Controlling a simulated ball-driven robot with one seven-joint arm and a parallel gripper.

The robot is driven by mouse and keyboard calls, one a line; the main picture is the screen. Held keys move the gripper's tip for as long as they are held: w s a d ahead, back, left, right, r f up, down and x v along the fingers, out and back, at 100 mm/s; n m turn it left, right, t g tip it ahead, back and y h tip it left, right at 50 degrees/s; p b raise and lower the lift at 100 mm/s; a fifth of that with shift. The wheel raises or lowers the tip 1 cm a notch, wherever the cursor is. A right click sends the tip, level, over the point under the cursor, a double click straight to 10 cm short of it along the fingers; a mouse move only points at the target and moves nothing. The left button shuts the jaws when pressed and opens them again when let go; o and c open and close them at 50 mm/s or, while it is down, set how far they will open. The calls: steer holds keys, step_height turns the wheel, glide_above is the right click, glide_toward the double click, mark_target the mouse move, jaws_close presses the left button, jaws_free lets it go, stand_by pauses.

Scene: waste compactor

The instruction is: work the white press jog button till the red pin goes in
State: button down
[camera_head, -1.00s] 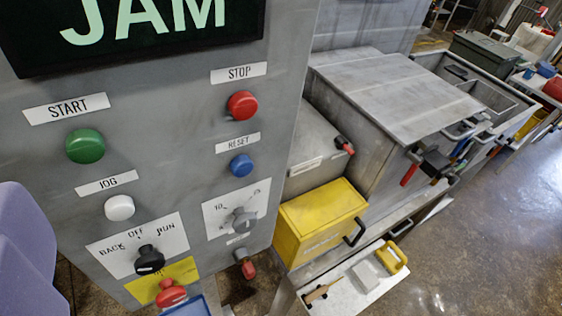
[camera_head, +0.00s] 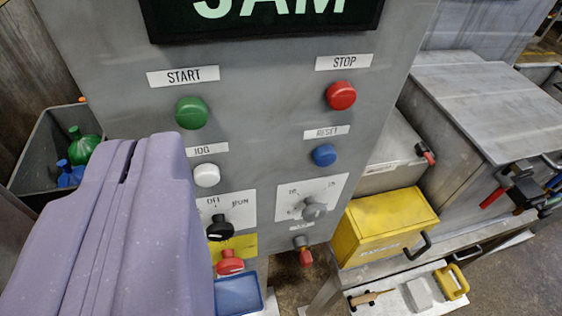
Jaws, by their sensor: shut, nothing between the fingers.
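The white jog button (camera_head: 206,175) is on the grey control panel (camera_head: 262,110), under its label and below the green START button (camera_head: 191,113). My gripper (camera_head: 135,150), pale purple, fills the lower left. Its fingers are shut with only a thin seam between them. Its tip appears just left of the jog button; I cannot tell the gap in depth. It hides part of the mode switch plate. A red-ended fitting (camera_head: 425,153) is on the machine at right, and a red-tipped part (camera_head: 305,256) hangs below the panel's dial. I cannot tell which is the red pin.
A red STOP button (camera_head: 341,95), blue RESET button (camera_head: 325,155), black mode switch (camera_head: 220,228), red knob (camera_head: 230,262) and grey dial (camera_head: 314,208) are nearby. The display (camera_head: 262,18) reads JAM. A yellow box (camera_head: 388,228) stands at right.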

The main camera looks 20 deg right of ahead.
steer(key=w+d+f+g+h+p, duration=0.1)
steer(key=w+d+f+p, duration=0.15)
steer(key=w+p, duration=0.65)
steer(key=n+g+y+p, duration=0.1)
steer(key=n+g+p, duration=0.3)
steer(key=p, duration=1.6)
glide_toward(207, 176)
steer(key=w+d+f+n, duration=0.1)
steer(key=w+d, duration=0.1)
steer(key=d, duration=0.2)
steer(key=s+a+f+n+g+y+p, duration=0.1)
steer(key=s+a+f+n+y+p, duration=0.1)
steer(key=s+f+p, duration=0.3)
steer(key=s+a+y+p, duration=0.1)
steer(key=s+p, duration=0.1)
steer(key=shift+s+a+n, duration=0.3)
steer(key=shift+f, duration=0.15)
steer(key=w+p, duration=0.2)
steer(key=w, duration=0.7)
steer(key=shift+w+p, duration=0.1)
steer(key=shift+p, duration=0.2)
steer(key=shift+w, duration=0.3)
